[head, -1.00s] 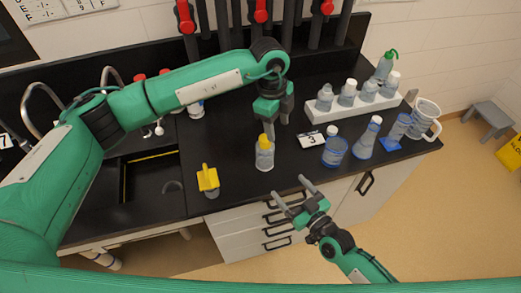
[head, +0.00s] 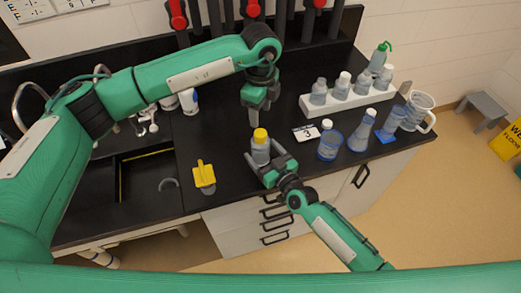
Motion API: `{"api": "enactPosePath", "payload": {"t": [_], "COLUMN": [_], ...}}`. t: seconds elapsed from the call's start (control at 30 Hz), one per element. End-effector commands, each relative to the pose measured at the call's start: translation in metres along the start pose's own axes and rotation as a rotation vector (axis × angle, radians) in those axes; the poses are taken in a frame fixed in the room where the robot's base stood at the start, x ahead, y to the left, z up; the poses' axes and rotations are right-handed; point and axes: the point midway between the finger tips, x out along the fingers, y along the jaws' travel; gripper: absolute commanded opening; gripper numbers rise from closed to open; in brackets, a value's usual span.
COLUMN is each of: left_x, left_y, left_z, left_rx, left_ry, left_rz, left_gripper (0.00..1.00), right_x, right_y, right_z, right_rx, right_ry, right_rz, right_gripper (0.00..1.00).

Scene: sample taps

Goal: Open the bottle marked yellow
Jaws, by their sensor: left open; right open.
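The bottle with the yellow cap (head: 261,147) stands upright on the black bench near its front edge. My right gripper (head: 268,164) is open at the bottle's lower body, with its fingers around or close beside it; contact cannot be told. My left gripper (head: 259,112) is open and points down just above and behind the yellow cap, apart from it as far as I can see.
A yellow-handled item (head: 204,176) lies left of the bottle. A number 3 card (head: 307,133), a beaker (head: 330,146) and a flask (head: 361,132) stand to the right. A white rack (head: 350,101) holds several bottles behind them. A sink (head: 147,180) is at left.

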Motion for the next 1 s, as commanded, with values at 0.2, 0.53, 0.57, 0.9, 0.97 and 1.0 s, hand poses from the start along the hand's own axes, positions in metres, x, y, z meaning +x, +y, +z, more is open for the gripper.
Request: {"api": "enactPosePath", "payload": {"t": [0.2,0.53,0.57,0.9,0.97,1.0], "left_x": [0.0001,0.0001,0.0001,0.0001,0.0001,0.0001], "left_y": [0.0,0.0,0.0,0.0,0.0,0.0], "left_z": [-0.0001,-0.0001,-0.0001,-0.0001,-0.0001,-0.0001], "left_rx": [0.0,0.0,0.0,0.01,0.032,0.058], "left_ry": [0.0,0.0,0.0,0.0,0.0,0.0], "left_rz": [0.0,0.0,0.0,0.0,0.0,0.0], "left_gripper": [0.53,0.53,0.53,0.53,0.53,0.53], "right_x": [0.0116,0.0117,0.0117,0.0115,0.0115,0.0115], "right_y": [-0.0006,-0.0005,-0.0005,-0.0004,-0.0004,-0.0004], "right_z": [-0.0003,-0.0001,-0.0001,0.0,0.0,0.0], "right_rx": [0.001,0.001,0.001,0.001,0.001,0.001], "right_ry": [0.0,0.0,0.0,0.0,0.0,0.0], "right_rz": [-0.001,0.0,0.0,0.0,0.0,0.0], "right_gripper": [0.79,0.61,0.55,0.0,0.0,0.0]}}
